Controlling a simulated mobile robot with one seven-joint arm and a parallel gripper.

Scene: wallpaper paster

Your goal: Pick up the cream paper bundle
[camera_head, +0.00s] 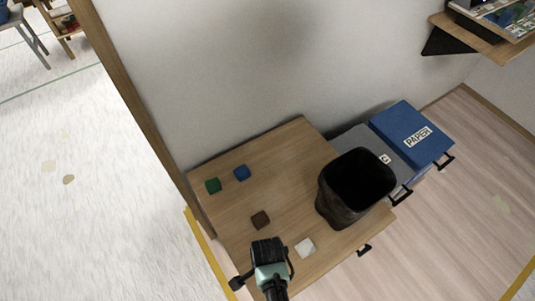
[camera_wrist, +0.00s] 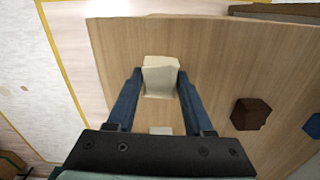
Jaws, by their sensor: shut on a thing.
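The cream paper bundle (camera_wrist: 161,78) is a small pale block between the two blue fingertips of my gripper (camera_wrist: 160,73) in the wrist view. The fingers are shut on its left and right sides. It sits against the wooden tabletop in that view, and any gap beneath it cannot be told. In the head view, a pale block (camera_head: 305,247) shows just right of my dark gripper (camera_head: 268,252), near the table's front edge, and looks like the same bundle. The fingertips are hidden there.
The wooden table (camera_head: 285,150) also holds a brown block (camera_head: 260,220), a blue block (camera_head: 241,173) and a green block (camera_head: 213,185). A black bin (camera_head: 345,200) stands right of them. A blue PAPER box (camera_head: 412,133) is farther right. The table's back middle is clear.

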